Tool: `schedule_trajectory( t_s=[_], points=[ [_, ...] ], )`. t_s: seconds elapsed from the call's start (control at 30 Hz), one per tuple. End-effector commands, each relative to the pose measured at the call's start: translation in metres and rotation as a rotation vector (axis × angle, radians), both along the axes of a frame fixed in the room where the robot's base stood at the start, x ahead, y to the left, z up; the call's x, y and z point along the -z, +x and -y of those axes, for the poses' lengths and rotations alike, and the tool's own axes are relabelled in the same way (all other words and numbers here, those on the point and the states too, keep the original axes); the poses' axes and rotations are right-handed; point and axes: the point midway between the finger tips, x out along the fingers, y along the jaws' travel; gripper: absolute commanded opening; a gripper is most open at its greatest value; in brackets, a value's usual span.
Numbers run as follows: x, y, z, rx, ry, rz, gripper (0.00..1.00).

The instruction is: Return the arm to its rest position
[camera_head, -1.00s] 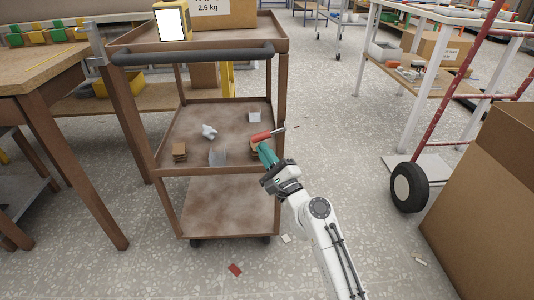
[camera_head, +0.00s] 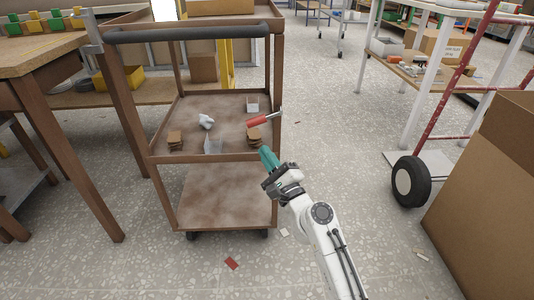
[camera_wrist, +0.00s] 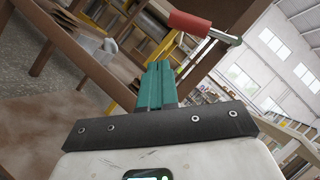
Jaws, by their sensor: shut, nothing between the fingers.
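My gripper (camera_head: 264,152) has teal fingers, which are shut and empty, at the front right of a brown cart's middle shelf (camera_head: 185,135). In the wrist view the shut fingers (camera_wrist: 158,82) point up toward the shelf. My white arm reaches up from the lower right.
A brown stack (camera_head: 254,134) and a clear holder (camera_head: 213,145) are on the same shelf. A wooden bench (camera_head: 40,62) is at left. A large cardboard box (camera_head: 490,190) and a black wheel (camera_head: 411,182) are at right. The floor between is mostly open.

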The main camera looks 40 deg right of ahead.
Motion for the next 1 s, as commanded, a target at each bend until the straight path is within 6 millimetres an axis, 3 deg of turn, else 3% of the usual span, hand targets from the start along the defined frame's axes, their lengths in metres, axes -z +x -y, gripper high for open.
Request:
schedule_trajectory(
  t_s=[0.1,0.3,0.53,0.87,1.0],
  points=[
    [0.018,-0.024,-0.009,0.0,0.001,-0.003,0.0],
    [0.035,-0.054,-0.02,0.0,0.001,-0.003,0.0],
    [0.042,-0.067,-0.025,-0.001,0.001,-0.002,0.0],
    [0.043,-0.069,-0.028,-0.005,-0.009,-0.003,0.0],
    [0.046,-0.076,-0.059,-0.082,-0.195,-0.047,0.0]
  ],
)
